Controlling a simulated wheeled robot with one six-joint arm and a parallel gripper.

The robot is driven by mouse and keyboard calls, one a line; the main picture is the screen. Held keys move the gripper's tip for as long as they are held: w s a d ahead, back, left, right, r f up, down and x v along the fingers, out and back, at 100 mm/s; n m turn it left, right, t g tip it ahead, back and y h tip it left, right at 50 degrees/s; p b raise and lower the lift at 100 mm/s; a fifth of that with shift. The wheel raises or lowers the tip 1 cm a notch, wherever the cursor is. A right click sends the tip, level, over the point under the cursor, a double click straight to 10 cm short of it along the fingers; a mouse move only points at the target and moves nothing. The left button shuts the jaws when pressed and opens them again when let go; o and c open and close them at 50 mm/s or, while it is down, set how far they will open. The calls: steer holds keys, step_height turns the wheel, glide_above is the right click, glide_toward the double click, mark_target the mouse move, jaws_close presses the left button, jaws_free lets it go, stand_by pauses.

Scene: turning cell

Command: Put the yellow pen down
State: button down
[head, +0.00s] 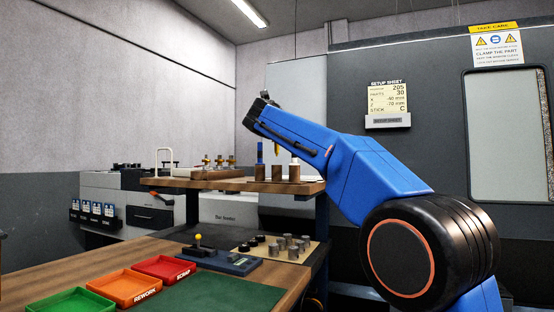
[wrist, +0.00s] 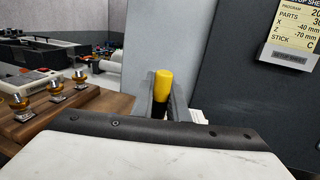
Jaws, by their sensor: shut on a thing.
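My gripper (wrist: 162,102) is shut on the yellow pen. In the wrist view the pen's yellow end (wrist: 164,83) stands up between the two grey fingers, with a black part below it. In the head view my blue arm reaches over the raised wooden shelf (head: 228,186) and hides most of the gripper. A yellow piece of the pen (head: 276,145) shows below the arm, above a brown cylindrical block (head: 277,173). I cannot tell whether the pen touches that block.
A blue pen-like item (head: 260,151) stands at the left brown block. Another brown block (head: 294,171) is at the right. Several brass-topped pieces (wrist: 79,76) stand on the shelf. Red (head: 168,268), orange (head: 125,288) and green (head: 72,305) trays lie on the lower bench.

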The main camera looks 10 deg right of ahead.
step_height(320, 180, down, 7)
stand_by(0.5)
steer(key=shift+f, duration=0.5)
steer(key=c, duration=1.7)
jaws_free()
steer(key=shift+c, duration=0.2)
steer(key=r+v, duration=0.1)
steer(key=v, duration=1.1)
steer(key=shift+f, duration=0.1)
